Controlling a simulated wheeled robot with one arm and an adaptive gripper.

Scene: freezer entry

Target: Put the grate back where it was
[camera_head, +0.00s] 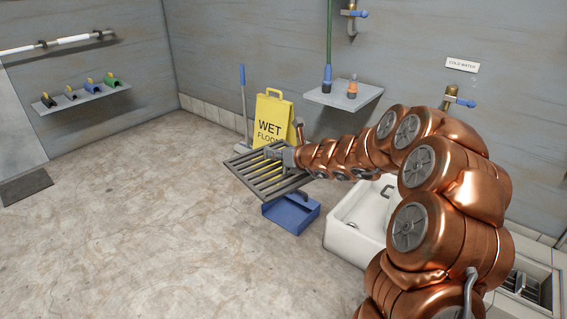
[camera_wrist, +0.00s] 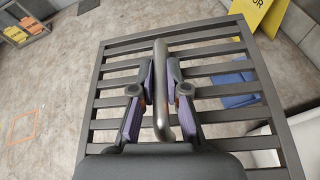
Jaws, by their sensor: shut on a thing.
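The dark slatted metal grate (camera_head: 240,166) is in the air in front of the yellow sign, above the blue tray. In the wrist view the grate (camera_wrist: 85,124) fills most of the picture, with parallel bars and an upright loop handle (camera_wrist: 160,60) at its middle. My gripper (camera_wrist: 160,88) is shut on this handle, one padded finger on each side. In the head view my gripper (camera_head: 286,157) is at the right part of the grate. Part of the grate is hidden behind my gripper. The place where the grate was cannot be told with certainty.
A blue tray (camera_head: 290,216) is on the floor below the grate, beside a white basin (camera_head: 350,240). A yellow wet floor sign (camera_head: 273,115) stands behind. A recessed opening (camera_head: 524,284) shows at lower right. An orange outline (camera_wrist: 22,126) marks the floor. Open floor lies left.

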